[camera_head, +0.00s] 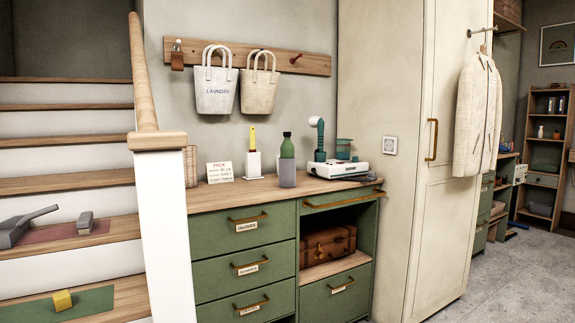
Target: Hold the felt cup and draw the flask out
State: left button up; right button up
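A green flask (287,149) with a dark cap stands upright in a grey felt cup (287,174). The cup rests on the wooden top (240,194) of the green drawer cabinet, near its middle. The flask's upper part shows above the cup's rim; its lower part is hidden inside. Neither of my grippers is in view.
A white holder with a yellow-handled tool (252,138) stands just left of the cup. A white sign (220,172) is further left. A white appliance with a green arm (338,169) stands close on the right. Two bags (215,92) hang above. The counter's front strip is clear.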

aim_at(286, 149)
jog(key=k, duration=0.6)
jog(key=l+z, duration=0.1)
jog(key=z, duration=0.3)
jog(key=i+l+z, duration=0.1)
jog(key=z, duration=0.3)
jog(key=i+z, duration=0.15)
jog(key=z, duration=0.3)
jog(key=i+l, duration=0.1)
jog(key=i, duration=0.6)
jog(key=i+l+u, duration=0.1)
jog(key=i, duration=0.6)
jog(key=i+u, duration=0.45)
jog(key=i+l+u, duration=0.1)
jog(key=i+u, duration=0.2)
jog(key=u, duration=0.15)
jog(key=i+j+u, duration=0.1)
jog(key=i+u, duration=0.15)
jog(key=u, duration=0.15)
jog(key=i+u, duration=0.5)
jog(key=u, duration=0.25)
jog(key=i+u, duration=0.1)
jog(key=i, duration=0.45)
jog(key=k, duration=0.8)
jog(key=j, duration=0.05)
